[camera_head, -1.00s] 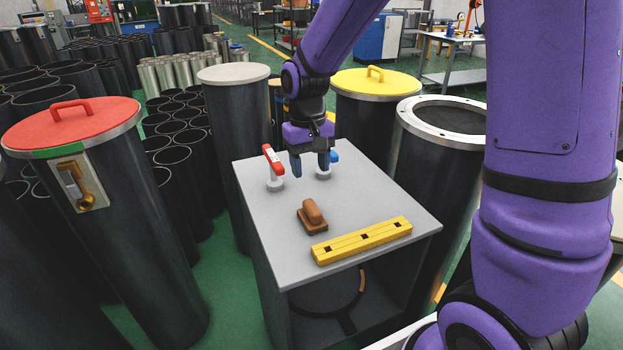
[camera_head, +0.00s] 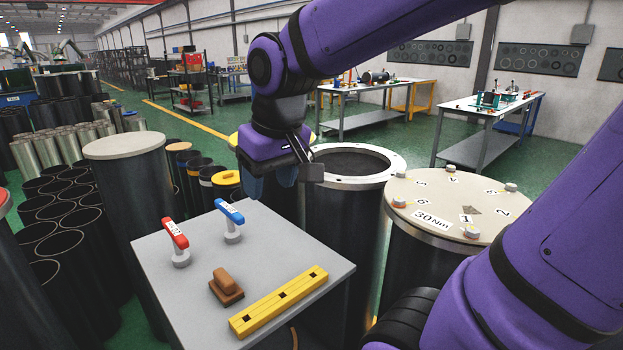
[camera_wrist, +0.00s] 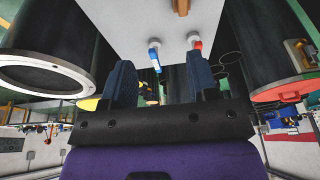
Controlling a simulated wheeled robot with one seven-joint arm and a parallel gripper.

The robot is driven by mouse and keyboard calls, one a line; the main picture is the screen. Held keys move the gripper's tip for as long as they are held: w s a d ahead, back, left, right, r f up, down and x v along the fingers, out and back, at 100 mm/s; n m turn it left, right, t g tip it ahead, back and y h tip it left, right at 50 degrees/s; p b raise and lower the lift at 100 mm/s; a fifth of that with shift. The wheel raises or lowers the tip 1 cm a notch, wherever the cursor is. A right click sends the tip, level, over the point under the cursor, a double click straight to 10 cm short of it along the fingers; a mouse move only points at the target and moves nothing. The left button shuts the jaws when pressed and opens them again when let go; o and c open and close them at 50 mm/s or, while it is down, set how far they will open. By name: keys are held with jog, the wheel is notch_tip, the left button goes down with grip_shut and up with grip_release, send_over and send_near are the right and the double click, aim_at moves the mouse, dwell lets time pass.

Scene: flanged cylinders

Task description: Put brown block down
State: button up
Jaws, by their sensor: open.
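The brown block (camera_head: 226,287), with a raised grip on top, rests on the grey table top (camera_head: 185,240) near its middle. It also shows in part at the top edge of the wrist view (camera_wrist: 181,7). My gripper (camera_head: 268,184) is open and empty, apart from the block, above the far right corner of the table. In the wrist view its two dark blue fingers (camera_wrist: 160,85) stand wide apart with nothing between them.
A red-handled tool (camera_head: 175,238) and a blue-handled tool (camera_head: 230,215) stand upright on the table. A yellow bar (camera_head: 279,302) with square holes lies at its front right. An open flanged cylinder (camera_head: 352,162) and a lidded cylinder marked 30Nm (camera_head: 445,205) stand to the right.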

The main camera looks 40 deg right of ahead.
jog(key=s+d+r+t, duration=0.1)
jog(key=s+r+t, duration=0.1)
jog(key=s, duration=0.6)
jog(key=shift+d, duration=0.3)
dwell(0.8)
